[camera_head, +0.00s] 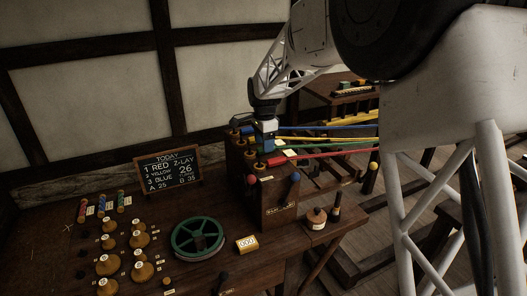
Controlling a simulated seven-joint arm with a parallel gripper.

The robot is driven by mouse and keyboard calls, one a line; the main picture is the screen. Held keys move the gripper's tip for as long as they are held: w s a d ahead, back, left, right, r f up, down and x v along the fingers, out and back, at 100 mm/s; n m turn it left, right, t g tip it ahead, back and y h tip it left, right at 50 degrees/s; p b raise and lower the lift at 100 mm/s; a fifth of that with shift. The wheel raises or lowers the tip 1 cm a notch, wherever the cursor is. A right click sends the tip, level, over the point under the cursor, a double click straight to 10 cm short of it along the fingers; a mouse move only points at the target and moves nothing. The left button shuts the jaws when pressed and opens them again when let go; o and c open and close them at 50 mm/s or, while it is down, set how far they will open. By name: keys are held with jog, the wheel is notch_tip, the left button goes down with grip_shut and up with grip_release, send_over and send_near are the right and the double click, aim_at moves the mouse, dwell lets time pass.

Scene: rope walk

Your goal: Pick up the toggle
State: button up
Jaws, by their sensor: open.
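My gripper (267,128) points down over the dark wooden box (279,205) at the middle of the view. Its jaws are open, close above or among the small parts on top of the box, and I cannot tell whether they touch any of them. Blue, yellow, green and red strands (320,153) run from the top of the box to the right. I cannot tell for certain which part is the toggle; it may be among the small parts near the jaws, partly hidden by my gripper.
On the bench left of the box are a green wheel (198,239), a small counter (247,244), several wooden knobs (108,264) and a chalkboard (168,170). A brown pot (316,218) and a dark upright piece (336,206) stand right of the box. A second table (318,83) stands behind.

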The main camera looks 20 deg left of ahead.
jog(key=shift+f, duration=1.1)
jog(key=shift+c, duration=0.3)
jog(key=c, duration=0.8)
jog(key=shift+c, duration=0.2)
jog(key=shift+r, duration=0.1)
jog(key=shift+r, duration=0.45)
notch_tip(320, 180, up, 3)
jog(key=shift+f, duration=0.15)
jog(key=s+d+r, duration=0.1)
jog(key=s+d, duration=0.7)
jog(key=s, duration=0.5)
jog(key=shift+s+d, duration=0.25)
jog(key=shift+d, duration=0.05)
